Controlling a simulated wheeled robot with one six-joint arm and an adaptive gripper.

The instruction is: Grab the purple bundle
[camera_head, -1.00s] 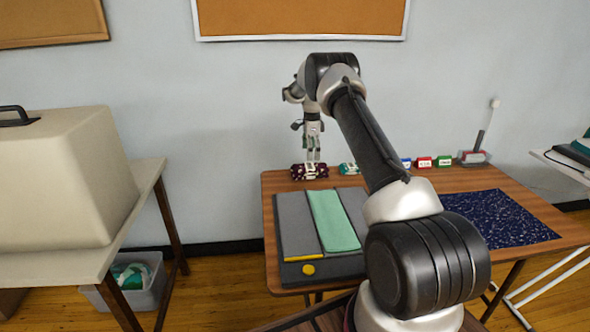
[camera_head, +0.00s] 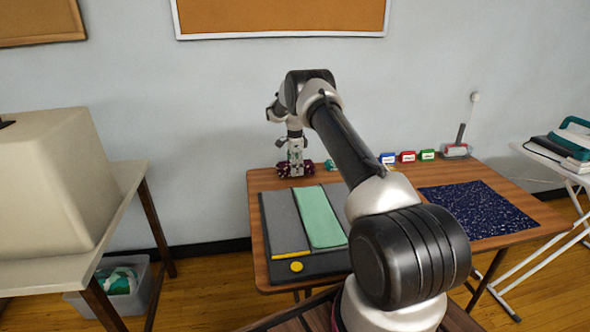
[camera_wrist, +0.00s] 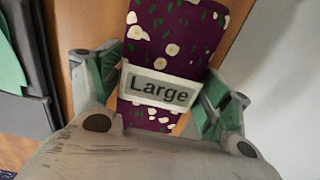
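The purple bundle (camera_head: 284,170) lies at the back left of the wooden table. In the wrist view the purple bundle (camera_wrist: 176,35) has white flowers, green leaves and a white band reading "Large". My gripper (camera_head: 296,166) is down at the bundle, pointing downward. In the wrist view my gripper (camera_wrist: 160,90) has one finger on each side of the bundle at the band. The fingers are apart, and a gap seems to show at least on the right side. The bundle's underside is hidden.
A grey folding board (camera_head: 285,218) with green cloth (camera_head: 320,215) lies in front. A teal bundle (camera_head: 331,165) is close right of the purple one. Coloured labelled blocks (camera_head: 407,157) and a lint roller (camera_head: 456,149) stand along the back. A dark blue speckled mat (camera_head: 478,212) lies right.

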